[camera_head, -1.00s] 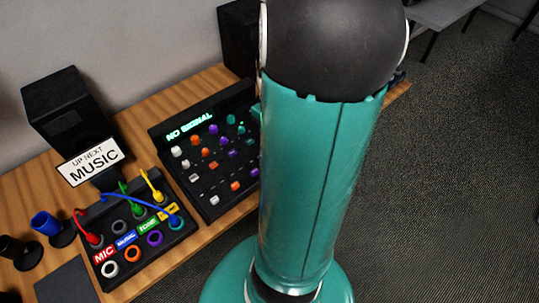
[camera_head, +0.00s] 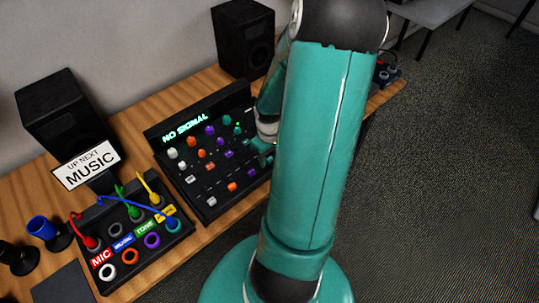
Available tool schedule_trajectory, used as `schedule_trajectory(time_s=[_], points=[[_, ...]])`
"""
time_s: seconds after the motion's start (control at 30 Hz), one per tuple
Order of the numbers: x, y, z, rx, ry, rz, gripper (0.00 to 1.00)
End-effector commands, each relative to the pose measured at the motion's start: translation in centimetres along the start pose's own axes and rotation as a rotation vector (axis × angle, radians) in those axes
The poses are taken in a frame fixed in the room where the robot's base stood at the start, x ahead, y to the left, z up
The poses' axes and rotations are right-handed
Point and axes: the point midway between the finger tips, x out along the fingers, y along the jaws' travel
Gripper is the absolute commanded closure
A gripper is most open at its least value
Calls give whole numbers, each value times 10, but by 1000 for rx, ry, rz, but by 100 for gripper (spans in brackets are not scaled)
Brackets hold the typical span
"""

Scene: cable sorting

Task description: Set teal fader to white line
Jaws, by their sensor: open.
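The mixing console (camera_head: 190,192) stands on the wooden desk, with white, orange, purple and teal knobs and a row of coloured fader caps near its front edge. Two teal knobs (camera_head: 227,120) show at its upper right. I cannot make out a teal fader or a white line; the console's right edge is hidden by my arm. My gripper (camera_head: 259,150) is at the console's right side, small and partly covered by my arm. It is open, and I see nothing held in it. I cannot tell whether it touches the console.
A patch box (camera_head: 180,238) with coloured cables and sockets lies left of the console. An "UP NEXT MUSIC" sign (camera_head: 88,165) stands behind it. Black speakers (camera_head: 62,112) and (camera_head: 243,38) stand at the back. A blue cup (camera_head: 43,226) sits at the left.

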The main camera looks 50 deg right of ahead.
Motion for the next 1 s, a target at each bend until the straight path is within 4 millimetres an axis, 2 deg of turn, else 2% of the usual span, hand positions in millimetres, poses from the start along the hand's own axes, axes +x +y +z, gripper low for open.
schedule_trajectory(time_s=[0.07,0.1,0.3,0.53,0.8,1.0], points=[[0,0,0,0,0,0,56],[0,0,0,0,0,0,60],[0,0,0,-1,0,0,100],[0,0,-4,-2,0,0,100],[0,0,-39,-3,1,0,100],[0,0,-46,-2,0,0,100]])
